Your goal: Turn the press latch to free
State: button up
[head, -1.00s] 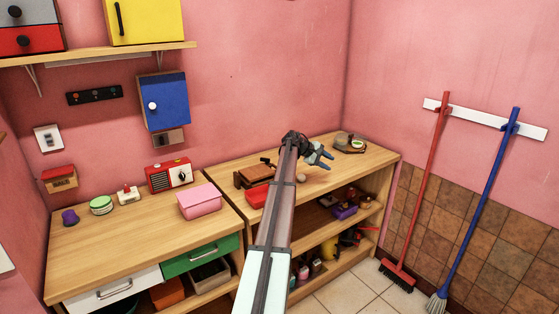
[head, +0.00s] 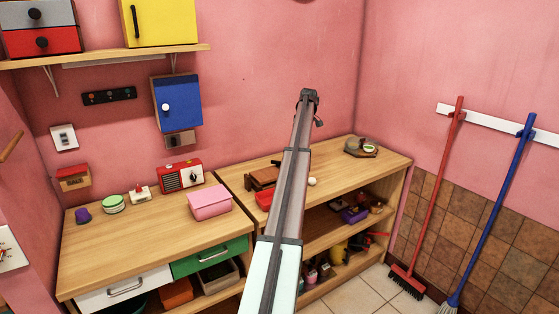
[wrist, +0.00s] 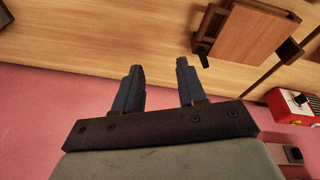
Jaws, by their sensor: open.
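A brown wooden press (head: 262,177) lies on the right-hand bench, partly hidden by my arm in the head view. It also shows at the upper right of the wrist view (wrist: 250,35), with a dark piece sticking out at its left and another at its right. I cannot tell for sure which of these is the latch. My gripper (wrist: 160,68) is open and empty, its two blue fingers apart above the bench and to one side of the press, not touching it. In the head view its fingers are mostly hidden behind my wrist.
A red radio (head: 181,177) and a pink box (head: 209,202) stand on the left bench (head: 150,235). A red item (head: 264,199) and a small pale ball (head: 312,181) are near the press. A blue cabinet (head: 177,102) hangs on the wall. The right bench has free room right of the ball.

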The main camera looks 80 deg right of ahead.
jog(key=w+a+n+t+y, duration=0.1)
jog(key=w+a+n+t, duration=0.1)
jog(key=w+t, duration=0.15)
jog(key=n, duration=0.1)
send_near(279, 162)
jog(key=shift+g+y, duration=0.35)
jog(key=shift+y, duration=0.05)
jog(key=x, duration=0.5)
jog(key=w+d+x, duration=0.1)
jog(key=x, duration=0.2)
jog(key=shift+w+d, duration=0.1)
grip_shut()
